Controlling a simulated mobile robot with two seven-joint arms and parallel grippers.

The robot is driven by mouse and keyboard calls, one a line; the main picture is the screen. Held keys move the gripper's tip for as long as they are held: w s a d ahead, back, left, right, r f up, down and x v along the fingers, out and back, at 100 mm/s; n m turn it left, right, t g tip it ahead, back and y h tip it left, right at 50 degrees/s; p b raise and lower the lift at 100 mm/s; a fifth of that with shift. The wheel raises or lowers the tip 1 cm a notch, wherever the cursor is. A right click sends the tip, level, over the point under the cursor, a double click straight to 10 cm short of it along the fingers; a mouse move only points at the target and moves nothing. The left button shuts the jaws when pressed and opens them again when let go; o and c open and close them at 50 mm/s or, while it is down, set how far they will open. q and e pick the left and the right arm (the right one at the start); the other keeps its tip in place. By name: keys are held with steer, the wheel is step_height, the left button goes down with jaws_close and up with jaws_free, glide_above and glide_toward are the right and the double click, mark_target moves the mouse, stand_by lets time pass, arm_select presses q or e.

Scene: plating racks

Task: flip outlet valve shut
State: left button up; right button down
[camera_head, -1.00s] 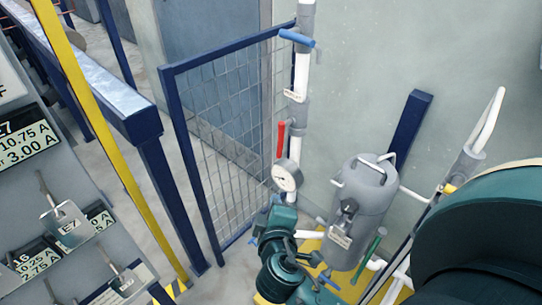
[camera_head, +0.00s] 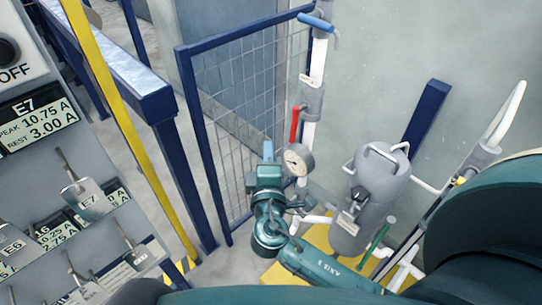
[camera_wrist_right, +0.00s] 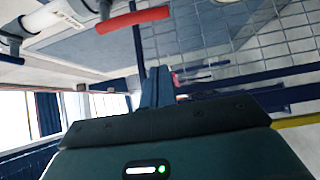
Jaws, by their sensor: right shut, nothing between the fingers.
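A white vertical pipe with grey fittings (camera_head: 313,99) stands beside the mesh panel. It carries a red lever (camera_head: 294,124) pointing roughly along the pipe and, higher up, a blue lever (camera_head: 315,22) set across it. A small label (camera_head: 311,80) between them is too small to read surely, so I cannot tell which valve is the outlet. My right gripper (camera_head: 268,150) is shut and empty, its blue fingers pointing up, left of and below the red lever. In the right wrist view the fingers (camera_wrist_right: 158,84) are together and the red lever (camera_wrist_right: 133,19) lies beyond them, apart. My left gripper is not in view.
A pressure gauge (camera_head: 298,159) sits just right of my right gripper. A grey tank (camera_head: 370,198) stands farther right. The blue-framed mesh panel (camera_head: 238,130) is behind and left. A yellow post (camera_head: 115,105) and a labelled switch panel (camera_head: 90,155) are at left.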

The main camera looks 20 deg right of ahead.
mark_target(294, 126)
steer(key=w+d, duration=0.1)
steer(key=d+p, duration=0.1)
steer(key=d, duration=0.1)
steer(key=w+d+p, duration=0.1)
steer(key=d, duration=0.1)
steer(key=shift+w+d, duration=0.15)
steer(key=shift+w, duration=0.15)
steer(key=shift+w, duration=0.1)
